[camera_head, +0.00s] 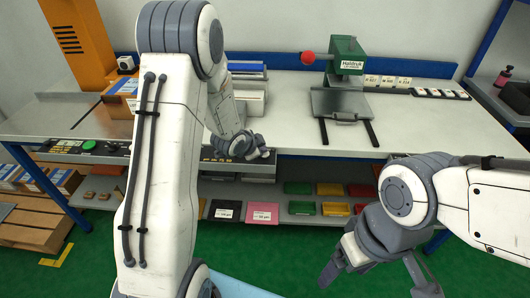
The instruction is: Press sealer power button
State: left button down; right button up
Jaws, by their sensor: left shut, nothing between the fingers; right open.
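My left gripper (266,154) is shut and empty, at the panel's right end near the bench's front edge. I cannot tell whether its fingertips touch anything, and the power button cannot be made out there. My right gripper (376,280) is open and empty, low in front of the bench at the right.
A green press marked Haldruk (346,56) with a red knob (308,58) stands at the back of the bench (425,125). Below, a shelf holds coloured bins (262,212). An orange machine (80,40) stands at the left.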

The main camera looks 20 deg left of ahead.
pick_arm(q)
jog(key=shift+f, duration=0.15)
jog(key=shift+r+p, duration=0.55)
jog(key=shift+r, duration=0.3)
notch_tip(320, 180, up, 6)
jog(key=p, duration=0.5)
jog(key=shift+d, duration=0.1)
